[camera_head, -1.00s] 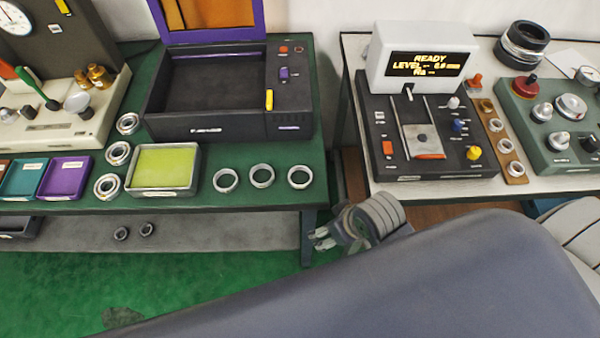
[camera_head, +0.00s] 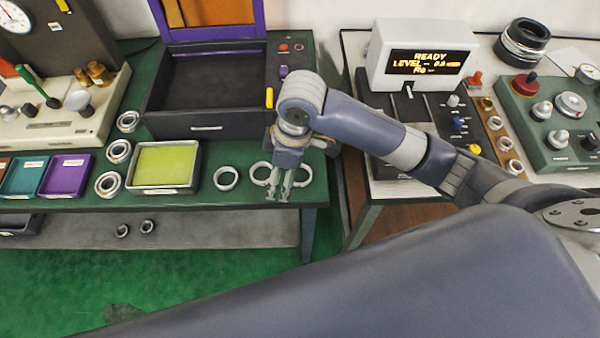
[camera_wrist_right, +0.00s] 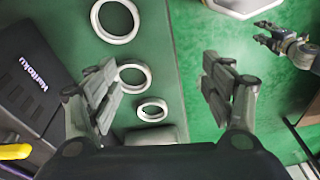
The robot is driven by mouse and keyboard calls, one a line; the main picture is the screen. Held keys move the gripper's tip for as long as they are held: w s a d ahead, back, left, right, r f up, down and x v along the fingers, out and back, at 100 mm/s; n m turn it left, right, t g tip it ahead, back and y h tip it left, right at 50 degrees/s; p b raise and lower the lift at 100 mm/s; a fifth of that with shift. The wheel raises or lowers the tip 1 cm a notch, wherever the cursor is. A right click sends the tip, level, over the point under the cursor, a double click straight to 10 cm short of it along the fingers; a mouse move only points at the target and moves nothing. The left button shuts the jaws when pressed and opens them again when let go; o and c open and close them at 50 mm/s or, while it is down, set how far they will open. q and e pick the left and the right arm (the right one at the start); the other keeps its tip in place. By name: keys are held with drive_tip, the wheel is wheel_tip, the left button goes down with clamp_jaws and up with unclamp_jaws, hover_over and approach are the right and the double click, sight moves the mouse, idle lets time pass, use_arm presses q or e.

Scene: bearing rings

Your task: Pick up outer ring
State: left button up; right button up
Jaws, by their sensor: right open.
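Three pale metal outer rings lie in a row near the front of the green bench: a left one (camera_head: 227,178), a middle one (camera_head: 254,172) and a right one (camera_head: 307,174). My right gripper (camera_head: 278,194) points down over the row, between the middle and right rings, and partly hides them. In the right wrist view its jaws (camera_wrist_right: 160,92) are open and empty, apart from the rings. That view shows a larger-looking ring (camera_wrist_right: 117,36), another (camera_wrist_right: 146,77) and a smaller-looking one (camera_wrist_right: 152,104). Another gripper (camera_wrist_right: 262,33) shows at its upper right, its opening unclear.
A dark open box (camera_head: 165,125) stands behind the rings. A purple bin (camera_head: 52,190) stands further left. A second table (camera_head: 385,187) with instruments is to the right, beyond a gap.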

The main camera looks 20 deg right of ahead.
wheel_tip(320, 180, up, 3)
drive_tip(key=h, duration=0.2)
hover_over(300, 173)
drive_tip(key=shift+n+g, duration=0.3)
drive_tip(key=shift+g, duration=0.1)
wheel_tip(300, 173, down, 10)
drive_tip(key=shift+f+p, duration=0.15)
drive_tip(key=shift+p, duration=0.55)
drive_tip(key=c, duration=1.2)
